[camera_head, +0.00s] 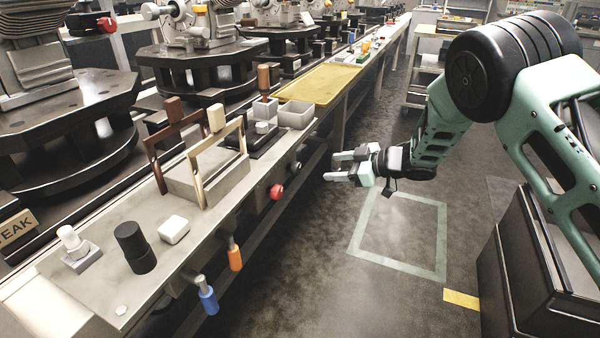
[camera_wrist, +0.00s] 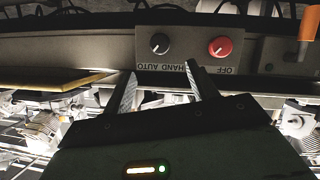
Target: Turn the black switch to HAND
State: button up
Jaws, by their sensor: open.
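The black switch (camera_wrist: 159,44) is a round knob on a grey panel (camera_wrist: 190,60), seen upside down in the wrist view. Its light pointer mark seems to slant to the lower left. The words HAND and AUTO stand inverted on the panel below it. In the head view it is a small dark spot (camera_head: 297,166) on the conveyor's side. My gripper (camera_head: 331,167) is open and empty, in the air right of the panel. In the wrist view its two fingers (camera_wrist: 160,78) reach toward the panel, apart from the switch.
A red knob (camera_head: 276,191) marked OFF sits beside the black switch. Orange (camera_head: 235,256) and blue (camera_head: 207,297) handles stick out from the same side. A frame-shaped handle (camera_head: 213,165) stands on the bench above. The floor (camera_head: 310,260) below the gripper is clear.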

aim_at(299, 169)
jog(key=b+x, duration=0.2)
jog(key=x, duration=1)
jog(key=shift+a+f, duration=0.1)
jog(key=shift+a, duration=0.15)
jog(key=c, duration=1)
